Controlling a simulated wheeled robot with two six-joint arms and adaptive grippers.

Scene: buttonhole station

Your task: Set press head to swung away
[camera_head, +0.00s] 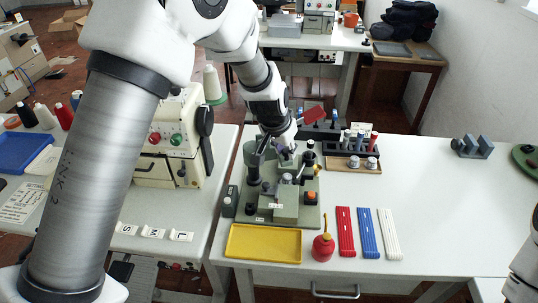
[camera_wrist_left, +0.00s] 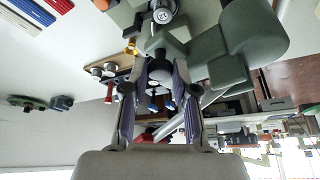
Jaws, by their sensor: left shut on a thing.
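The green press (camera_head: 287,214) stands on the white table, with a dark round column at its back left. My left gripper (camera_head: 284,152) reaches down from behind onto the upper part of the press. In the left wrist view, its two fingers (camera_wrist_left: 160,68) close from both sides on a grey-green part of the press head (camera_wrist_left: 162,42). The exact contact is partly hidden by the fingers. In the head view the arm and gripper cover part of the head, so its swing angle is hard to tell.
A yellow tray (camera_head: 263,258), a red oil bottle (camera_head: 323,246) and red, blue and white strips (camera_head: 367,233) lie in front of the press. A wooden rack (camera_head: 351,163) stands close behind right. A sewing machine (camera_head: 176,140) stands left. The table's right side is mostly clear.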

